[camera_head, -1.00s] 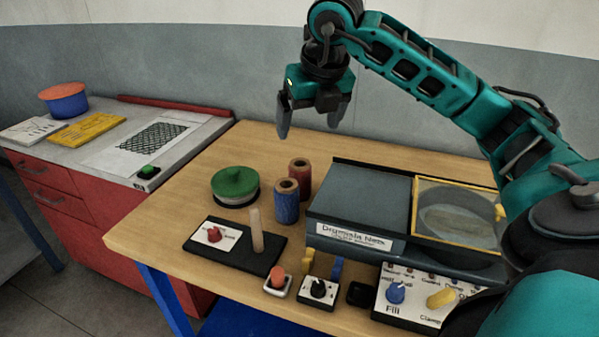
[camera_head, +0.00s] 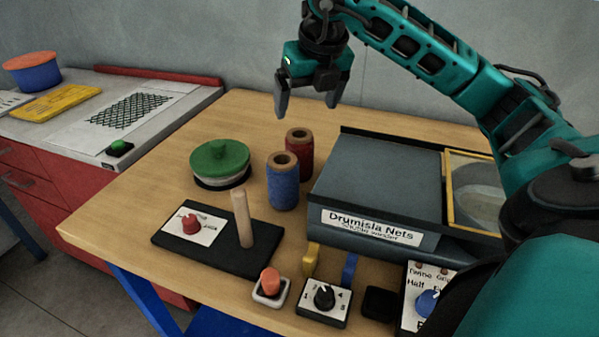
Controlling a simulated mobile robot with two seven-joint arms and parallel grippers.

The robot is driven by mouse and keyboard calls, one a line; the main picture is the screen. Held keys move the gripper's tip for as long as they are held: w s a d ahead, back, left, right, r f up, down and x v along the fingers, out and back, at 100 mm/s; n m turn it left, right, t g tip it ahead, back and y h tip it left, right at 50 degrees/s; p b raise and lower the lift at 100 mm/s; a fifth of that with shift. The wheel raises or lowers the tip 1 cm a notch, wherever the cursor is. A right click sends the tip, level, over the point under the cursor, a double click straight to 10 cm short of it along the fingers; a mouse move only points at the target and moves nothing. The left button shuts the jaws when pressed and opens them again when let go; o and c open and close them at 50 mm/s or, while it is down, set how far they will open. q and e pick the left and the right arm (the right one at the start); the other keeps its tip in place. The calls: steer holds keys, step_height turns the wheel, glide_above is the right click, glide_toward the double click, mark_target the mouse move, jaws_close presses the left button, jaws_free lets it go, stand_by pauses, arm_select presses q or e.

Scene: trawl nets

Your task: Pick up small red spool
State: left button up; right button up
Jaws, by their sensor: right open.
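The small red spool (camera_head: 299,150) stands upright on the wooden table, just behind and right of a blue spool (camera_head: 283,186), which hides part of its lower left side. A brown ring with a dark hole tops each spool. My right gripper (camera_head: 308,112) is open and empty, with its fingers pointing down. In the picture it hangs above the red spool, apart from it; its exact distance in depth is hard to tell. My left gripper is not in view.
A green-lidded round container (camera_head: 220,160) stands left of the spools. The grey Drumisla Nets machine (camera_head: 376,180) stands close on the right. A wooden peg (camera_head: 243,219) rises from a black base in front. A red button (camera_head: 270,282) and knob boxes line the front edge.

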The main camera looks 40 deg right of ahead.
mark_target(301, 131)
steer(key=b+x, duration=0.1)
steer(key=x, duration=0.7)
steer(key=shift+s+f, duration=0.1)
steer(key=shift+f, duration=0.2)
steer(key=x, duration=0.5)
steer(key=shift+s+f+b, duration=0.15)
steer(key=shift+b, duration=0.15)
steer(key=c, duration=1.1)
steer(key=shift+r, duration=0.2)
